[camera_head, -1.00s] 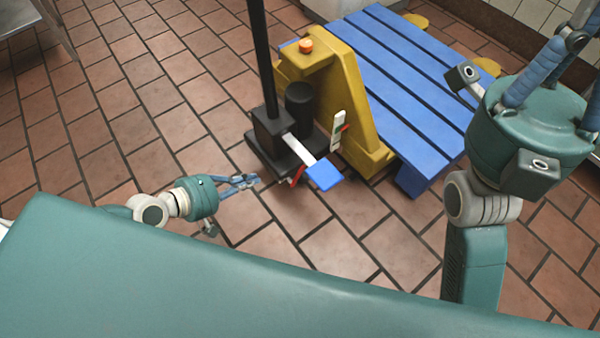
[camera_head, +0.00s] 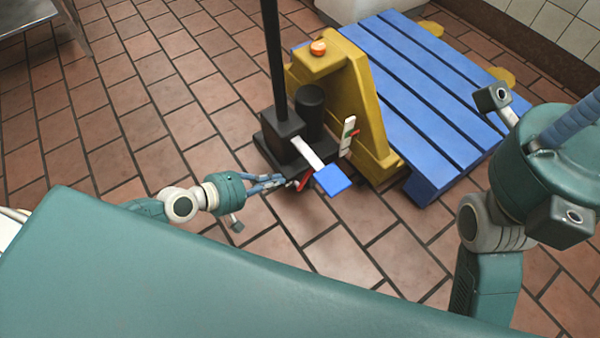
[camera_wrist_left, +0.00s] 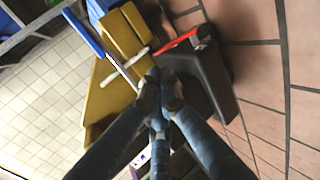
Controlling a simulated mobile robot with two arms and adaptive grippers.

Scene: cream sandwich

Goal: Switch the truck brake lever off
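The truck is a yellow and black pallet truck (camera_head: 358,110) with a black upright pole. A red lever (camera_head: 304,180) sits low on its black base, and it also shows in the left wrist view (camera_wrist_left: 178,41). A white arm with a blue pedal (camera_head: 332,181) sticks out above it. A white lever with green and red marks (camera_head: 347,132) stands beside the yellow body. My left gripper (camera_head: 284,180) is low beside the base, its tips close to the red lever and drawn together; contact cannot be told. My right gripper (camera_head: 568,128) is partly cut off at the right edge.
A blue slatted pallet (camera_head: 420,90) lies behind the truck, by the wall. An orange button (camera_head: 318,48) tops the yellow body. The tiled floor (camera_head: 120,110) to the left is clear. A metal table (camera_head: 70,20) stands at the far left.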

